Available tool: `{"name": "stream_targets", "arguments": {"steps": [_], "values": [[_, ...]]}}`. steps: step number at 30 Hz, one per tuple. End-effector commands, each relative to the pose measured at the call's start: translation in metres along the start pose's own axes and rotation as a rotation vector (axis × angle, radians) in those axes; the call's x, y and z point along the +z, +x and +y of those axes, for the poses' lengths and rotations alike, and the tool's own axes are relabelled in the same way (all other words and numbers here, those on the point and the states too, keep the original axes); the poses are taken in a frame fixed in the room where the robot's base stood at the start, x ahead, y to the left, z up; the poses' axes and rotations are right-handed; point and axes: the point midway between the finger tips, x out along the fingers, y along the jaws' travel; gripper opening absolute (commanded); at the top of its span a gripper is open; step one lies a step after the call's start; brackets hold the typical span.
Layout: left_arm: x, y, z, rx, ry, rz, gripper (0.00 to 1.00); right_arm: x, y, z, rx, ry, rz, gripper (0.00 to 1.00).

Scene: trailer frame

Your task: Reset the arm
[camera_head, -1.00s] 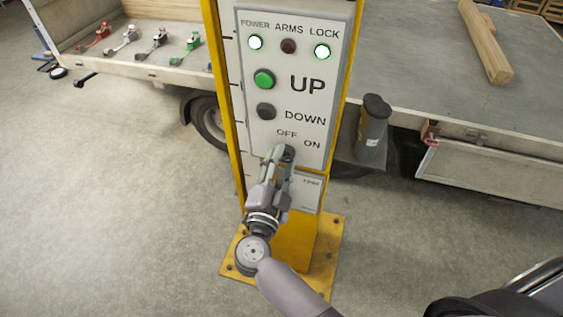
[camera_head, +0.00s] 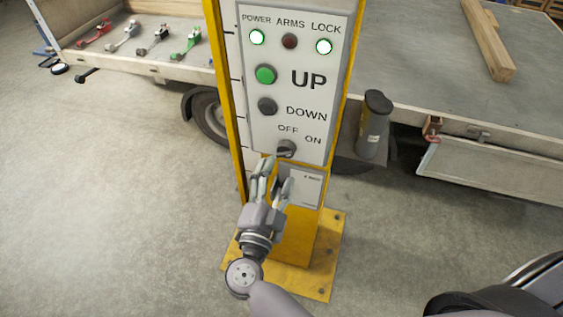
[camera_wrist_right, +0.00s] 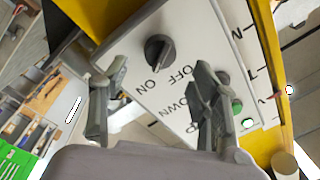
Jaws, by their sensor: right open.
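My right gripper (camera_head: 275,180) is open and empty, just below the OFF/ON rotary switch (camera_head: 286,148) on the control panel (camera_head: 325,60). The two are apart. In the right wrist view the black switch knob (camera_wrist_right: 159,51) shows ahead between the open fingers (camera_wrist_right: 150,110), with nothing held. The panel sits on a yellow post (camera_head: 225,75). The POWER light (camera_head: 257,37) and LOCK light (camera_head: 324,46) glow white, and the ARMS light (camera_head: 289,41) is dark red. My left gripper is not in view.
A trailer bed (camera_head: 430,80) with a wooden beam (camera_head: 487,40) lies behind the post. A grey cylinder (camera_head: 373,125) stands right of the panel. Several coloured clamp-like tools (camera_head: 187,45) lie on a bed at left. The floor (camera_head: 110,190) at left is clear.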

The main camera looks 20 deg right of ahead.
Motion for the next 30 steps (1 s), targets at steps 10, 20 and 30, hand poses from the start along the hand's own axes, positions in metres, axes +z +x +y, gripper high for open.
{"name": "stream_targets", "arguments": {"steps": [10,20,30], "values": [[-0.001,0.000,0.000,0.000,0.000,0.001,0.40,0.000,-0.024,-0.001,0.000,0.001,0.001,0.56],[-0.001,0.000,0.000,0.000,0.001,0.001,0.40,0.000,-0.023,0.000,0.000,0.001,0.000,0.56],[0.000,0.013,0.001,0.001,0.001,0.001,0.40,0.072,-0.028,0.037,-0.215,-0.205,-0.117,0.56]]}}
